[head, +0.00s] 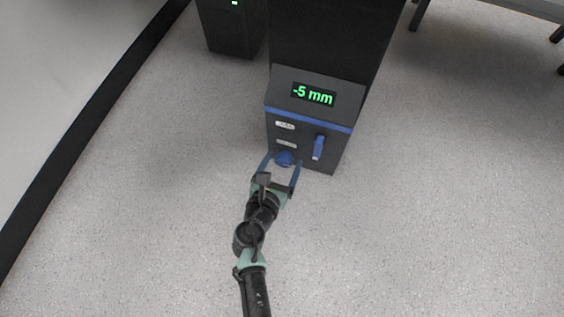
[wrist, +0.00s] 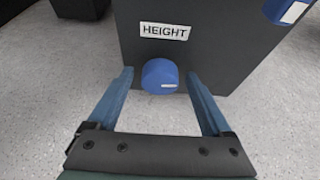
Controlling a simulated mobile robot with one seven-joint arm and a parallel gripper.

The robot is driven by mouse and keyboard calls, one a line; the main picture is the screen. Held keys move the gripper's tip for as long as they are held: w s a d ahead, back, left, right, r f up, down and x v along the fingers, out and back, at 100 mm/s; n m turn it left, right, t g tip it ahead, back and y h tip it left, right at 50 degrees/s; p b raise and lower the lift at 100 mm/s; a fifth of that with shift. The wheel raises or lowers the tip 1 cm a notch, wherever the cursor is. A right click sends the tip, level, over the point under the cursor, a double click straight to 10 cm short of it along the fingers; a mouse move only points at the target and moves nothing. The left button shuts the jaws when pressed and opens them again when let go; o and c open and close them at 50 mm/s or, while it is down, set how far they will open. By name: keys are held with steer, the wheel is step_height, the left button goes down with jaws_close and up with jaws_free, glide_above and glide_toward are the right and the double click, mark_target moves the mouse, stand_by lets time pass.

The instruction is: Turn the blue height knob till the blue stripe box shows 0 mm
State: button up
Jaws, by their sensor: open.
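The blue stripe box (head: 308,132) is a dark cabinet with a blue stripe below its display (head: 313,94). The display reads -5 mm in green. The blue height knob (head: 284,158) is round and sits low on the box's front. In the wrist view the knob (wrist: 160,76) lies below a HEIGHT label (wrist: 165,31) and bears a short white mark on its right part. My gripper (head: 283,160) is open. In the wrist view its blue fingers (wrist: 160,75) stand left and right of the knob, with a visible gap on each side.
A second blue control (head: 319,147), upright with a white mark, is on the same front, right of the height knob. A dark cabinet (head: 229,25) with a small green light stands at the back left. Speckled floor (head: 440,200) is clear to the right.

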jaws_close()
stand_by(0.4)
steer(key=shift+f+m+t+y+b, duration=0.1)
steer(key=shift+m+t+y+b, duration=0.2)
steer(key=shift+m+y, duration=0.55)
steer(key=m+b, duration=0.1)
steer(key=m+y+b, duration=0.1)
steer(key=m, duration=0.1)
steer(key=shift+s+d+f+t, duration=0.1)
steer(key=shift+d+f+t, duration=0.1)
steer(key=shift+t, duration=0.2)
steer(key=m+t+y+b, duration=0.1)
steer(key=m+b, duration=0.1)
steer(key=b, duration=0.1)
steer(key=shift+m+y, duration=0.25)
steer(key=shift+r+m+b, duration=0.1)
steer(key=shift+m+b, duration=0.35)
steer(key=shift+m, duration=0.05)
steer(key=shift+a+t+y, duration=0.1)
steer(key=shift+t+y, duration=0.2)
